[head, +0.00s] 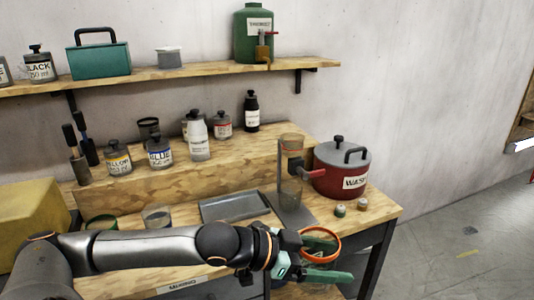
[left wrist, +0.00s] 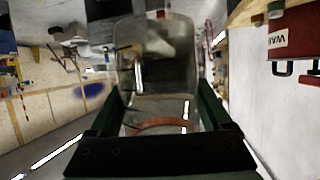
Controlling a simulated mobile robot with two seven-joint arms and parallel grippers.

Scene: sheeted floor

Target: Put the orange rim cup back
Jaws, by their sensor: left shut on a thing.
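The orange rim cup (head: 338,245) is a clear cup with an orange ring at its rim. In the head view it is off the bench's front right edge, held in the air. My left gripper (head: 328,256), with green fingers, is shut on it, one finger on each side. In the left wrist view the clear cup body (left wrist: 158,75) fills the space between the green fingers (left wrist: 160,112), with the orange rim near the gripper's palm. My right gripper is not in view.
The wooden bench (head: 375,212) holds a grey tray (head: 232,207), a clear cup (head: 157,217), a green cup (head: 100,223), a dispenser stand (head: 281,180) and a red WASH pot (head: 341,172). Several bottles stand on the raised step behind. A wall shelf (head: 200,72) is above. Open floor lies right.

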